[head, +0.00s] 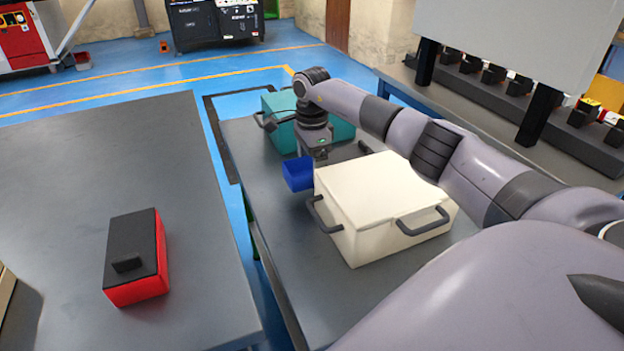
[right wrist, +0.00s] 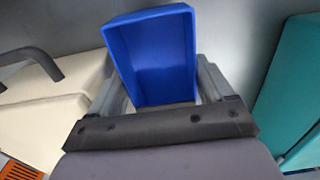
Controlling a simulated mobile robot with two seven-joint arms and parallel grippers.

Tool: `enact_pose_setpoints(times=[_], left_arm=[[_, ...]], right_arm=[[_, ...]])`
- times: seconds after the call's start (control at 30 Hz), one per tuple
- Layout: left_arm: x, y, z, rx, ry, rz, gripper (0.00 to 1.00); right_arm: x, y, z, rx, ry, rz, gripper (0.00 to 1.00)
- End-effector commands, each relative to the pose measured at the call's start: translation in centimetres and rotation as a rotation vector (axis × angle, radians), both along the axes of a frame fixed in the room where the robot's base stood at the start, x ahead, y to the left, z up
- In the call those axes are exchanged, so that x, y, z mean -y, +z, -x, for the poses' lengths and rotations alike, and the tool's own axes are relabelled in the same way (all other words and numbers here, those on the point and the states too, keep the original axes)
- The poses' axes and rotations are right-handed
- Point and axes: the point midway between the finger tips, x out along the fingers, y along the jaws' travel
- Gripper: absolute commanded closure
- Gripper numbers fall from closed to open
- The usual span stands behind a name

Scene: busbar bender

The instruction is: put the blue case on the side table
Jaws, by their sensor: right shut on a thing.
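The blue case (head: 297,175), a small open-topped box, is held by my right gripper (head: 311,158) over the left part of the right-hand grey table (head: 277,213). In the right wrist view the blue case (right wrist: 155,55) sits between the two fingers of my right gripper (right wrist: 158,88), which is shut on it. In the head view the gripper and the white box partly hide the case. I cannot tell whether its bottom touches the table. My left gripper is not in view. Neither table is labelled as the side table.
A white box with dark handles (head: 375,195) stands close beside the blue case, and a teal case (head: 283,132) stands behind it. A red case with a black lid (head: 137,258) is on the left grey table (head: 70,180), otherwise mostly clear. A gap separates the tables.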

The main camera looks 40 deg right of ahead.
Motion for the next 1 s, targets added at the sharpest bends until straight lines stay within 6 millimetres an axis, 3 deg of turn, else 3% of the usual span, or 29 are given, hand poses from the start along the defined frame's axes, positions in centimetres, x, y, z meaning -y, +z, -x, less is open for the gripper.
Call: enact_pose_setpoints(times=[0.3, 0.63, 0.67, 0.7, 1.0], left_arm=[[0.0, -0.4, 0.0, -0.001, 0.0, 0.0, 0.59], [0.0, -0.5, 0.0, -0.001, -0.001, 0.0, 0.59], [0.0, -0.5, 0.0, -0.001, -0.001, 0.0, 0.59], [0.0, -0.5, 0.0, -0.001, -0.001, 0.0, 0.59], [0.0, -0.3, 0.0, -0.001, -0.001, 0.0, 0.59]], right_arm=[[0.0, -4.1, 0.0, -0.002, 0.0, -0.001, 0.54], [0.0, -4.4, 0.0, -0.001, 0.0, 0.0, 0.54], [0.0, -4.4, 0.0, -0.001, 0.0, 0.0, 0.16], [0.0, -4.4, 0.0, -0.001, 0.0, 0.0, 0.08], [0.0, -4.2, 0.0, -0.002, 0.0, -0.001, 0.08]])
